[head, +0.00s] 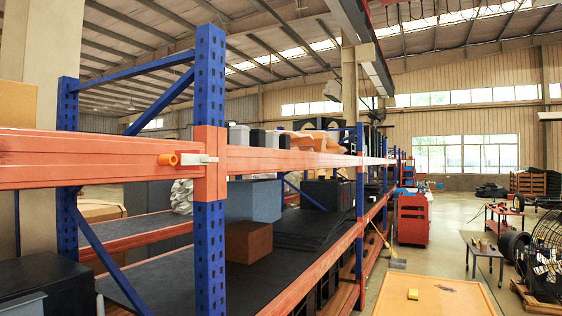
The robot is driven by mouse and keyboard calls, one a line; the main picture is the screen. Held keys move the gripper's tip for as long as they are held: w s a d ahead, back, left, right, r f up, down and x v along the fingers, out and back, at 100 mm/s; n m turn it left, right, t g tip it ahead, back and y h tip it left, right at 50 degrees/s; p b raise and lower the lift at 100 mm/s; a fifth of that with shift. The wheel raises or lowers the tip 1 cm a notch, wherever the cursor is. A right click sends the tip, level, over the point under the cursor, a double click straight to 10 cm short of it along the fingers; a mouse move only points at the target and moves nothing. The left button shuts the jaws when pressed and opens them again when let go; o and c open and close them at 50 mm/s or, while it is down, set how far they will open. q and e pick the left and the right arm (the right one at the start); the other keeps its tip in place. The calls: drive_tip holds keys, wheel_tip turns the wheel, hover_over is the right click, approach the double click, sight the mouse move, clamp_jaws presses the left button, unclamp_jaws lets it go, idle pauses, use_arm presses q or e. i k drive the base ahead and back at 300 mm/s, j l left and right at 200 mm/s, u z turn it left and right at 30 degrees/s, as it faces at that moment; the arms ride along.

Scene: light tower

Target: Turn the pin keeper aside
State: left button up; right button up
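A small fitting sits at the left end of the joint between the orange beam (80,165) and the blue upright (210,85). It has an orange round-ended piece (168,159) and a pale grey, flat piece (198,159) lying level across the orange bracket (208,180). The pale piece may be the pin keeper; the frame is too small to be sure. Neither of my grippers shows in the head view.
The rack's lower shelf holds a brown box (248,241) and a blue-grey box (253,201). A yellow-orange table top (433,299) with a small yellow block (413,294) is at the bottom right. Open floor lies beyond, with a red cabinet (412,220).

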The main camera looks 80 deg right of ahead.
sight(186, 159)
drive_tip(key=k+j+z, duration=0.1)
drive_tip(key=z, duration=1.7)
drive_tip(key=k+j, duration=0.05)
